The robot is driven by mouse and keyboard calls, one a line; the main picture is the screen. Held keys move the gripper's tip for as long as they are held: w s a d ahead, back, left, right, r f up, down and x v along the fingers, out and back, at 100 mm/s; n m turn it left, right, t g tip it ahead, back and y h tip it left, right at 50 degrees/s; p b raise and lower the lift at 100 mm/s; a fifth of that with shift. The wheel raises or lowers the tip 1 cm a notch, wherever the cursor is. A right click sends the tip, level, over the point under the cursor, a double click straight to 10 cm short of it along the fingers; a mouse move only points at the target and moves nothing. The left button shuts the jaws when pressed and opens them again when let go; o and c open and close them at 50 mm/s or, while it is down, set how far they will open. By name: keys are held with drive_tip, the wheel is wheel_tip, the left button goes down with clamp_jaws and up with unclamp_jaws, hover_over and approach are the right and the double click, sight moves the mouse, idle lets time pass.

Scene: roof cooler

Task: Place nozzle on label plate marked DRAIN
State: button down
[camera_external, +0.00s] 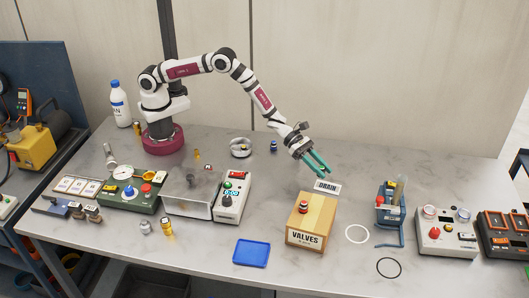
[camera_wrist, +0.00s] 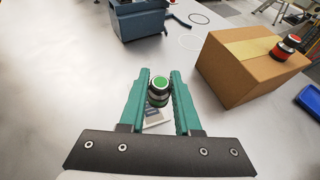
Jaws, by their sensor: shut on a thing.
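The white label plate marked DRAIN (camera_external: 327,186) lies on the table behind the carton. It also shows in the wrist view (camera_wrist: 157,119), partly hidden below my gripper. My gripper (camera_external: 320,164) has two teal fingers pointing down over the plate. In the wrist view my gripper (camera_wrist: 160,85) is shut on a short dark cylinder with a green top (camera_wrist: 159,91). Whether this piece is the nozzle, I cannot tell for sure. It appears to be above the plate; the gap is unclear. The piece cannot be made out in the external view.
A VALVES carton (camera_external: 304,228) with a red-topped piece (camera_external: 303,206) on it stands close in front of the plate. A blue bin (camera_external: 390,213) stands to the right. A blue tray (camera_external: 252,252) lies at the front.

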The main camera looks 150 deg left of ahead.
sight(319, 186)
wheel_tip(319, 186, down, 5)
drive_tip(key=shift+r, duration=0.2)
drive_tip(key=shift+f, duration=0.2)
drive_tip(key=c, duration=0.6)
unclamp_jaws()
